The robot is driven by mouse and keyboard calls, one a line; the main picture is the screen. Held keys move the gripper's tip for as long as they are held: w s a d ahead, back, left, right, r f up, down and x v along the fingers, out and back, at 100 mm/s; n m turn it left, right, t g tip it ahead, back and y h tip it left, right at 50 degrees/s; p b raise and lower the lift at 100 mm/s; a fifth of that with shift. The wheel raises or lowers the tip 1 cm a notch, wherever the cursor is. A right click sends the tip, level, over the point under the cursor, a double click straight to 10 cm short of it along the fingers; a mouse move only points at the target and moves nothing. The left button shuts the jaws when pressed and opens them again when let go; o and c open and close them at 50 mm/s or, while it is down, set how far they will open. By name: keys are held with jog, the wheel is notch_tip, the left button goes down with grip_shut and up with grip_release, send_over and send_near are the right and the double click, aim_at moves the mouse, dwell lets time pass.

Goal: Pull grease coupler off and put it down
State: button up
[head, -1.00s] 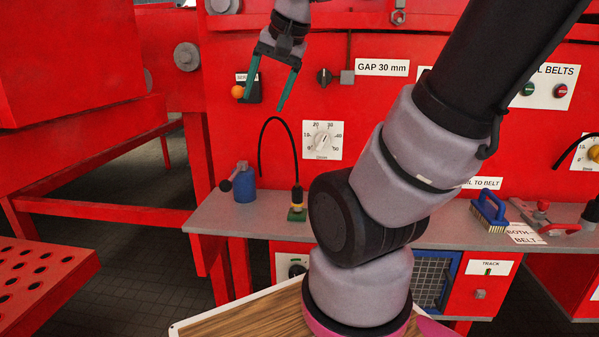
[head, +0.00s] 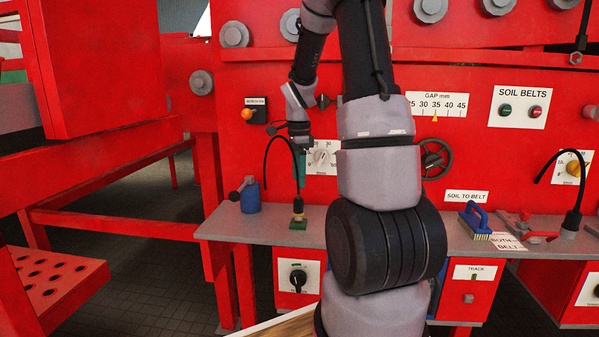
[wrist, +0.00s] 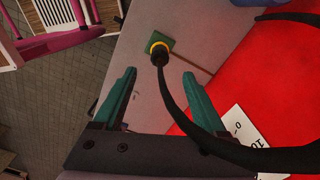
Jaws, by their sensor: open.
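The grease coupler (head: 298,207), black with a yellow band, stands upright on a small green block (head: 298,223) on the grey shelf. The wrist view shows the coupler (wrist: 159,50) and the green block (wrist: 166,41) beyond my fingertips. A black hose (head: 268,150) arcs from the blue grease pot (head: 250,197) to the coupler. The hose (wrist: 178,100) runs between my fingers in the wrist view. My gripper (head: 301,184) points down just above the coupler, and its teal fingers (wrist: 159,75) are open with nothing clamped. My wrist partly hides the fingers in the head view.
The grey shelf (head: 225,222) carries a blue brush (head: 474,220) and a red-handled tool (head: 525,226) farther right. The red machine wall with a dial panel (head: 316,158) rises close behind my gripper. A second black hose (head: 553,160) hangs at the right.

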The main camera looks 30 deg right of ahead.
aim_at(299, 198)
notch_tip(299, 198, down, 10)
jog(key=shift+r, duration=0.25)
grip_shut()
dwell(0.4)
